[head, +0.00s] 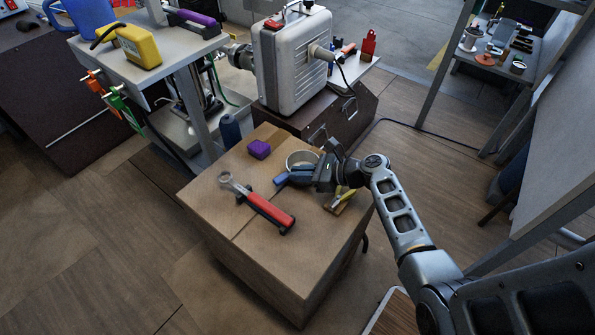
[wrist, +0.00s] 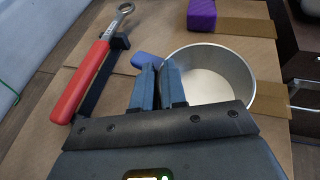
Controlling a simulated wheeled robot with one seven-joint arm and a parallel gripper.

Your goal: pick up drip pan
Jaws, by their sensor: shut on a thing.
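The drip pan is a shallow round metal pan (head: 301,159) on top of the cardboard box (head: 215,205). In the wrist view the pan (wrist: 212,78) shows its pale inside and bright rim. My gripper (head: 298,175) is at the pan's near left rim. In the wrist view its two fingers (wrist: 158,82) are close together and shut on the pan's rim. The fingers hide the gripped stretch of rim. I cannot tell whether the pan is clear of the box top.
A blue item (wrist: 147,60) lies just beyond the fingers. A red-handled wrench-like tool (head: 262,206) lies to the left. A purple block (head: 259,149) sits behind, and a yellow-handled item (head: 342,201) lies near the right edge. A grey machine (head: 292,62) stands behind the box.

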